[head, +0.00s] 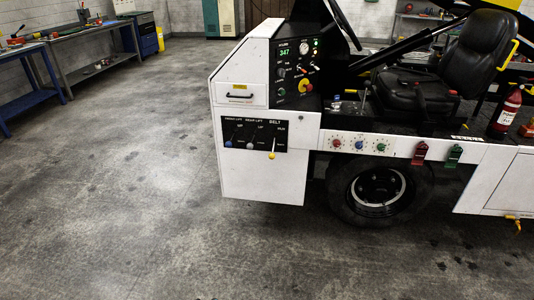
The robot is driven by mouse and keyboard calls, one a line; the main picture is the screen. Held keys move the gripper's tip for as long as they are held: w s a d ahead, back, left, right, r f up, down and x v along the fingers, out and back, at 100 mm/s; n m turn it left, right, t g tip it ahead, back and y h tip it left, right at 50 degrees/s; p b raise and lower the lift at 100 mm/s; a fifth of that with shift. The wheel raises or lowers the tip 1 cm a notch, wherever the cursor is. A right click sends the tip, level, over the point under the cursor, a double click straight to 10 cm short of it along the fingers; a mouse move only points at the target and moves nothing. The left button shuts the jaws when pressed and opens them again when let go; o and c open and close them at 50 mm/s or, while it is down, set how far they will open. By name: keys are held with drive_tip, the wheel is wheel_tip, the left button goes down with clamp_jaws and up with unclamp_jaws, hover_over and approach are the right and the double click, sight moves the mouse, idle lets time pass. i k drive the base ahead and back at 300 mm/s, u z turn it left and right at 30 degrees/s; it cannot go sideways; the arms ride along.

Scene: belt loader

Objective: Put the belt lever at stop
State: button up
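The belt lever (272,150) is on the black lever panel (253,128) on the white side of the belt loader, under the label BELT. My gripper is not in the head view.
The front lift lever (228,144) with a blue knob and the rear lift lever (250,145) with a pale knob sit close on the left. A drawer handle (240,95) is above. The front wheel (378,190) stands to the right. The floor (130,190) in front is clear.

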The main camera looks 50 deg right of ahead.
sight(271, 156)
drive_tip(key=z, duration=0.1)
drive_tip(key=i, duration=0.95)
drive_tip(key=u, duration=0.05)
